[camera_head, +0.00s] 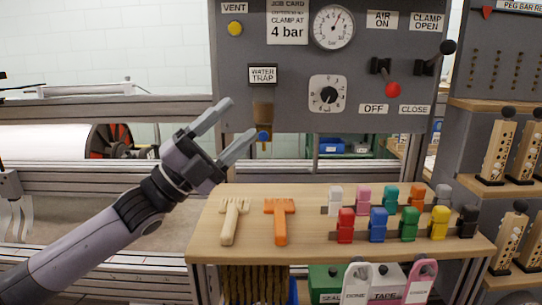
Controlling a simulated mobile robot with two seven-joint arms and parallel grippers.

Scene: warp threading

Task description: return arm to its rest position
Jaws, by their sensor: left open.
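My left arm (100,244) reaches in from the lower left and slants up to the middle of the picture. My left gripper (238,126) is open, with its two fingers spread and nothing between them. It is raised above the left end of the wooden bench, in front of the lower left of the grey panel. One finger overlaps the area beside the water trap (262,110) in the picture; I cannot tell whether they touch. My right gripper is not in view.
The wooden bench (300,240) holds a cream comb (231,220), an orange comb (280,221) and several coloured clips (378,226). The grey panel (290,50) carries a gauge (333,27), a dial (327,94) and levers (391,78). Pegboard shelves stand right.

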